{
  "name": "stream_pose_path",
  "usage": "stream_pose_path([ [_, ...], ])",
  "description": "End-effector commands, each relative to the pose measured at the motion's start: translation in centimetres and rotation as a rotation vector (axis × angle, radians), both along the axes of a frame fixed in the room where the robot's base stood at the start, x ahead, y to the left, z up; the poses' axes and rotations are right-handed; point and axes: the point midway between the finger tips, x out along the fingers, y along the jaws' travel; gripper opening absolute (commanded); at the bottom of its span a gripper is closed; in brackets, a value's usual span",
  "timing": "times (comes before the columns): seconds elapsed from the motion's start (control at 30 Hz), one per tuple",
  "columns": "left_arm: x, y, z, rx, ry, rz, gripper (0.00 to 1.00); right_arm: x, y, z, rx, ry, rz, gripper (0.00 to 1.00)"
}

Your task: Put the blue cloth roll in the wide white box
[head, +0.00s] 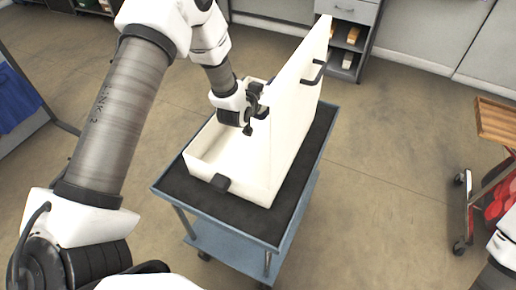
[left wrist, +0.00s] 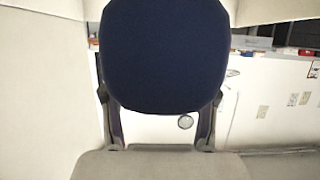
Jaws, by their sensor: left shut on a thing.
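The wide white box (head: 207,160) stands on a cart, with its tall white lid (head: 297,105) raised on the right side. A black handle is on the lid and a black latch on the box's front. My left gripper (head: 254,112) is over the back part of the box, close to the lid's left face. In the left wrist view, its fingers are shut on the blue cloth roll (left wrist: 163,55), a dark blue rounded shape that fills the upper middle. The roll is hidden in the head view. I cannot tell whether it touches the box. My right gripper is out of view.
The box sits on the dark top of a blue cart (head: 165,192), with a narrow bare margin around it. A grey shelf unit (head: 350,40) stands behind. A wooden-topped red cart (head: 497,122) is at the right. Open floor lies between them.

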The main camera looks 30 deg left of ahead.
Motion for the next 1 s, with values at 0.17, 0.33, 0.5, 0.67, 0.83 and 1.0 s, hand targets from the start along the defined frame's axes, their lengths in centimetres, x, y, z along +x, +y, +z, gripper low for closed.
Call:
stream_pose_path([
  [0.17, 0.0, 0.0, -2.7, 0.001, 0.004, 0.0, 0.2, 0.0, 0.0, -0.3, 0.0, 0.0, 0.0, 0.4],
  [0.33, 0.0, 0.0, -5.9, 0.001, 0.001, 0.0, 0.2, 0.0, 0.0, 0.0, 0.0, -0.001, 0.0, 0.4],
  [0.5, 0.0, 0.0, -8.9, 0.0, 0.001, 0.0, 0.2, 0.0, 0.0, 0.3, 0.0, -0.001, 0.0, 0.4],
  [0.67, 0.0, 0.0, -10.5, 0.0, 0.0, 0.0, 0.2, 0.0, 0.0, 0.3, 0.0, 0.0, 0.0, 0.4],
  [0.83, 0.0, 0.0, -10.5, 0.0, -0.001, 0.0, 0.2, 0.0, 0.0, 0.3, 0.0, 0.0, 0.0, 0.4],
  [1.0, 0.0, 0.0, -10.8, 0.0, 0.0, 0.0, 0.72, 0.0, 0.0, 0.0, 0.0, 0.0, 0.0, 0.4],
])
